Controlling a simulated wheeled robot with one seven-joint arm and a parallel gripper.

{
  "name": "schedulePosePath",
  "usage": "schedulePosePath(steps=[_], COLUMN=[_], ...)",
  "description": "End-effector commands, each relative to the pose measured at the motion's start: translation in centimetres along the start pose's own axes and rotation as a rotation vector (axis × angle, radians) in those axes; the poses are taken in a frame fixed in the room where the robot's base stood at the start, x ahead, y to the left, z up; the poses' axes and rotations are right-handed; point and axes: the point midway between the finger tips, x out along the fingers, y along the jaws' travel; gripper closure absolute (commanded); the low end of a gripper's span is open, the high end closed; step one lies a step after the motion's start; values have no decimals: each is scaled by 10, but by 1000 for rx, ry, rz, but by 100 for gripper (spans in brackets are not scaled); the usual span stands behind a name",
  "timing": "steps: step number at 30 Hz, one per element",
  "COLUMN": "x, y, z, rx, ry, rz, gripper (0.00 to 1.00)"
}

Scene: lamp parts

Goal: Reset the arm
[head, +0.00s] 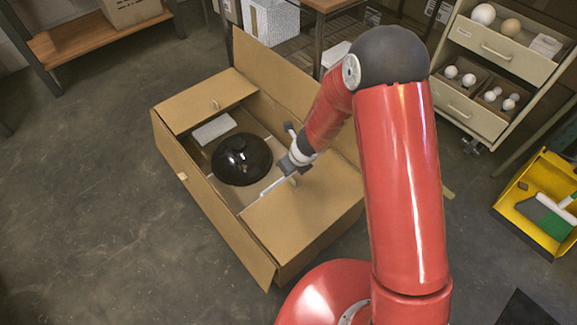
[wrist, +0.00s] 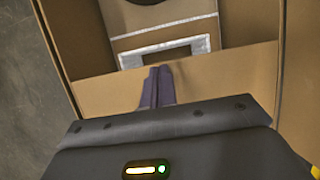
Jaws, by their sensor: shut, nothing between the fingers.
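My arm reaches from the right of the head view over an open cardboard box (head: 205,212). My gripper (head: 286,168) is low over the box, just right of a glossy black dome-shaped lamp part (head: 242,158) that lies inside it. In the wrist view my gripper (wrist: 158,70) has its two dark fingers pressed together with nothing between them. They point at the edge of a cardboard panel (wrist: 105,100). Beyond it is a cardboard piece with a pale strip around a rectangular opening (wrist: 165,55). Whether the fingertips touch the cardboard I cannot tell.
The box's flaps stand open, with a tall one (head: 270,75) at the back. A drawer cabinet (head: 497,75) with white balls is at the right, and a yellow tray (head: 535,210) lies below it. A wooden bench (head: 85,38) is at the back left. The left floor is clear.

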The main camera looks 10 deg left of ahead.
Motion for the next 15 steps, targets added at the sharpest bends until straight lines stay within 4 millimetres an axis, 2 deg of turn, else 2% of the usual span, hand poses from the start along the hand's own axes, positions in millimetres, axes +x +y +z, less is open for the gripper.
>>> schedulePosePath(steps=[9,15], x=[-32,-37], y=[-1,0], z=[2,1], rx=[1,2], ry=[-5,-2], rz=[-1,1], gripper=[100,100])
